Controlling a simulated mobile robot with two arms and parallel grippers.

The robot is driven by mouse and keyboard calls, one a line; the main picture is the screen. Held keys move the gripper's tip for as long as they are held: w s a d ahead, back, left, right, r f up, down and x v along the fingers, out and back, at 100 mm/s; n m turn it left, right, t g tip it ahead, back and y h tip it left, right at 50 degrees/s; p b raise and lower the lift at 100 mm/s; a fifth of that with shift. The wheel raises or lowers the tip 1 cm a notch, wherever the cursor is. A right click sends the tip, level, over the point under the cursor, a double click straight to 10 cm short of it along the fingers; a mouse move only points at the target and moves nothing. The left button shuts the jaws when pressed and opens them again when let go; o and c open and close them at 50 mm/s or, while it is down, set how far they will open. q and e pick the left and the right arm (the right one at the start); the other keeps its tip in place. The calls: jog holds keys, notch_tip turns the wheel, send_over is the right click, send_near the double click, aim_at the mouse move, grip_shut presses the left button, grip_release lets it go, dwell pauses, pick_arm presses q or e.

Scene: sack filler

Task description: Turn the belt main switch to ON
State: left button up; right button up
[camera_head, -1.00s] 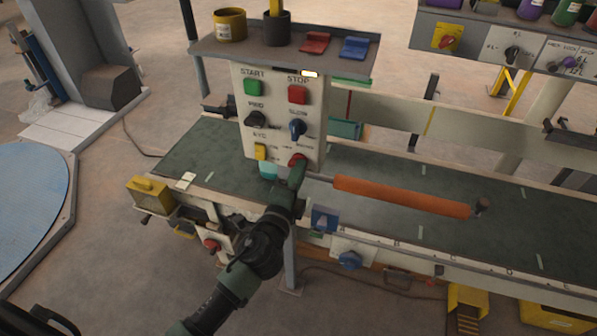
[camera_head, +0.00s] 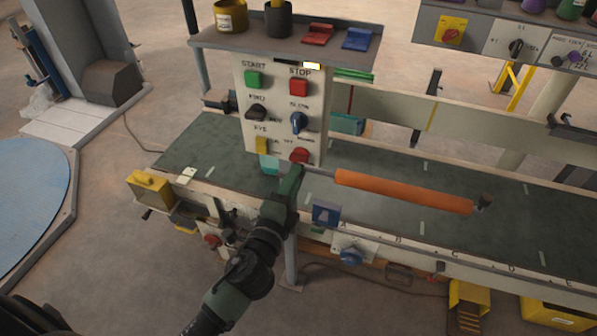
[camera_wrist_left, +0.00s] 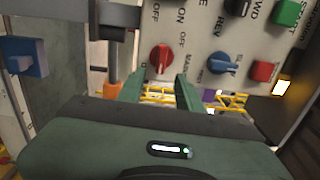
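A red rotary knob (camera_head: 299,156) sits at the lower right of the pale control panel (camera_head: 281,80). In the left wrist view the knob (camera_wrist_left: 162,59) is near OFF and ON lettering, its ridge slightly tilted; I cannot tell its setting. My left gripper (camera_head: 294,172) is just below and in front of the knob in the head view. In the left wrist view its fingers (camera_wrist_left: 158,84) are apart with nothing between them, and the knob shows just beyond the gap. I see no contact. My right gripper is not in view.
A blue knob (camera_head: 298,122), black knob (camera_head: 256,112), yellow switch (camera_head: 262,146), green START (camera_head: 254,79) and red STOP button (camera_head: 299,87) share the panel. An orange roller (camera_head: 400,191) lies right of the gripper. Another red knob on a yellow plate (camera_head: 450,35) is at upper right.

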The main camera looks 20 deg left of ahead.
pick_arm(q)
jog(key=s, duration=0.2)
jog(key=shift+s, duration=0.3)
jog(key=s+a+f+n+g, duration=0.1)
jog(key=s+f+n+g, duration=0.2)
jog(key=f, duration=1)
jog(key=s+a+f+n+g, duration=0.2)
jog(key=s+f+g, duration=0.15)
jog(key=f, duration=0.85)
jog(key=s+a+f+n+g, duration=0.1)
jog(key=s+f+n+g, duration=0.3)
jog(key=f, duration=0.9)
jog(key=s+a+f+n+g, duration=0.1)
jog(key=s+f+n+g, duration=0.1)
jog(key=s+f, duration=0.4)
jog(key=s+a+f+n+g, duration=0.1)
jog(key=s+f, duration=0.5)
jog(key=s, duration=0.9)
jog(key=s+a+f+n+g, duration=0.1)
jog(key=s+f+n+g, duration=0.2)
jog(key=s+f, duration=0.3)
jog(key=s+n, duration=0.1)
jog(key=s, duration=0.4)
jog(key=shift+a+f+y, duration=0.2)
jog(key=shift+f+y, duration=0.1)
jog(key=shift+f, duration=0.1)
